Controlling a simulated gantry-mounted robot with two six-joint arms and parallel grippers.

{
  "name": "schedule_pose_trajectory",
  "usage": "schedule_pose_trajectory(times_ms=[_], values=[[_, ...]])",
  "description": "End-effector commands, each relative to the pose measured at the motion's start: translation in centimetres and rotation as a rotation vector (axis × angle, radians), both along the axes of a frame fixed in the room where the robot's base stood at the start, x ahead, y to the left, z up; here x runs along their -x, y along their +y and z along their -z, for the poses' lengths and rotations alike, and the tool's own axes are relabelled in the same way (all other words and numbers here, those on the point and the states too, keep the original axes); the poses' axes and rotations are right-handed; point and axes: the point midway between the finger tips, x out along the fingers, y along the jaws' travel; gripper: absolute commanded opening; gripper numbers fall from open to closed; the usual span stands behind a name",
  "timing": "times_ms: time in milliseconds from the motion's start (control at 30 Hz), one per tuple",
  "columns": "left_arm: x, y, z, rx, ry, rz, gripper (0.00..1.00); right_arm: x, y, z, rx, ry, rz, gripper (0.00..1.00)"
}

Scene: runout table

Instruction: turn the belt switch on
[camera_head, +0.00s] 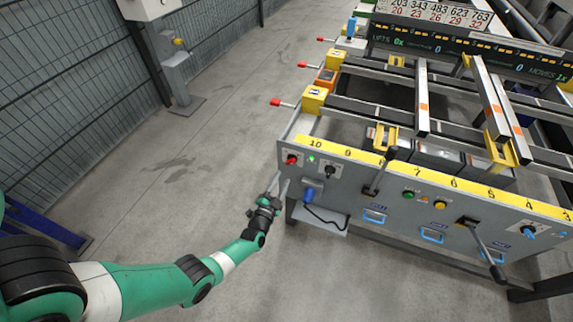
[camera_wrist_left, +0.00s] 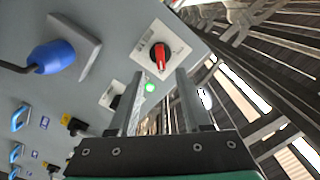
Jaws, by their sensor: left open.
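A red rotary switch (camera_head: 291,160) on a white plate sits at the left end of the grey control panel (camera_head: 400,205). In the left wrist view the red switch (camera_wrist_left: 160,56) is just beyond the fingertips, its handle roughly upright in that picture. A lit green lamp (camera_head: 311,159) is beside it and also shows in the left wrist view (camera_wrist_left: 151,87). A black rotary switch (camera_head: 329,171) sits right of the lamp. Which switch works the belt cannot be read. My left gripper (camera_head: 279,182) is open and empty below the red switch, apart from it. My right gripper is not in view.
A blue plug (camera_head: 309,193) with a black cable sits below the switches. A black lever (camera_head: 380,172) and another lever (camera_head: 484,242) stick out from the panel. Red-tipped handles (camera_head: 283,103) project from the table's left side.

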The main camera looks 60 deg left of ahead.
Motion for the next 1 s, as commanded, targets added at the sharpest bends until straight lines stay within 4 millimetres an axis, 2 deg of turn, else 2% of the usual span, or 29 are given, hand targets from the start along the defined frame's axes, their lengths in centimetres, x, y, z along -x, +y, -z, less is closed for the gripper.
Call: schedule_pose_trajectory(times_ms=[33,233,800,900,967,1000], values=[[0.9,-0.8,-0.5,0.001,0.003,0.0,0.49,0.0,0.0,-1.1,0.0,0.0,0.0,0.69],[2.7,-2.4,-0.1,0.0,0.001,0.001,0.49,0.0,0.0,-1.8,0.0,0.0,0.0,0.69],[2.9,-2.5,0.0,0.0,-0.001,-0.001,0.49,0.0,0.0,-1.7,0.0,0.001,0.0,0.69],[2.4,-3.1,-0.3,-0.001,-0.003,0.014,0.49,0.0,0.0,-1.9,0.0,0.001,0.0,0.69],[1.1,-3.7,-1.5,-0.009,-0.019,0.036,0.49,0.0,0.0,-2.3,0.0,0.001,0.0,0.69],[-0.3,-4.1,-2.7,-0.018,-0.038,0.057,0.49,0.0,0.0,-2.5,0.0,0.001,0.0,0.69]])
